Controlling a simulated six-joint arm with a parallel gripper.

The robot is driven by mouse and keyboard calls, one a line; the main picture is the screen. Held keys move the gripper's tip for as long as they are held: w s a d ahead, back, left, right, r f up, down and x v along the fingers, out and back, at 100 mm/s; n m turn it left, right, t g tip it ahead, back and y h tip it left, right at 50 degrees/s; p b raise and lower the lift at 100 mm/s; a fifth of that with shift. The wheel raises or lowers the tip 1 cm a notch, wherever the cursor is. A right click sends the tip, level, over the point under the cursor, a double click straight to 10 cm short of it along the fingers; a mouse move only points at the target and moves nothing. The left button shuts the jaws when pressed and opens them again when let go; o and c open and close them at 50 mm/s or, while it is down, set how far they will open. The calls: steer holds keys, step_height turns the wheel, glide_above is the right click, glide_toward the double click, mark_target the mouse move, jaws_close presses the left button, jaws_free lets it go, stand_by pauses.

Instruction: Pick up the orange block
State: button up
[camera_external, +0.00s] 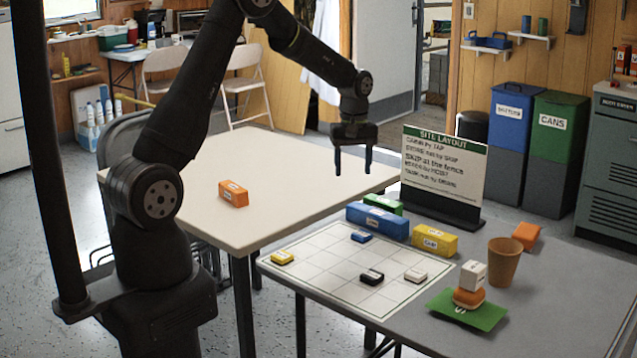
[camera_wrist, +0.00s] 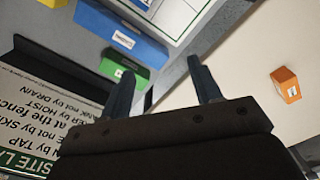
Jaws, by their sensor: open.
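An orange block (camera_external: 233,193) lies alone on the white table, left of my gripper in the external view. It also shows at the right of the wrist view (camera_wrist: 286,85), apart from the fingers. My gripper (camera_external: 353,162) is open and empty, pointing down above the right end of the white table. Its two fingers show in the wrist view (camera_wrist: 160,90). Another orange block (camera_external: 526,235) lies on the grey table behind the brown cup. A further orange piece (camera_external: 468,297) sits on a green sheet with a white block (camera_external: 473,275) on top of it.
The white table (camera_external: 300,185) is otherwise clear. The grey table holds a gridded board (camera_external: 325,262) with small blocks, a blue block (camera_external: 377,221), a yellow block (camera_external: 434,239), a green block (camera_external: 384,203), a brown cup (camera_external: 503,262) and an upright sign (camera_external: 443,170).

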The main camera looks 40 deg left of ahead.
steer(key=shift+o, duration=0.4)
step_height(320, 180, up, 3)
steer(key=n, duration=0.6)
glide_above(233, 186)
step_height(233, 186, down, 12)
steer(key=shift+w+a, duration=0.1)
steer(key=shift+s+f, duration=0.2)
steer(key=shift+f, duration=2.4)
steer(key=c, duration=1.1)
steer(key=shift+c, duration=0.2)
steer(key=shift+r, duration=0.1)
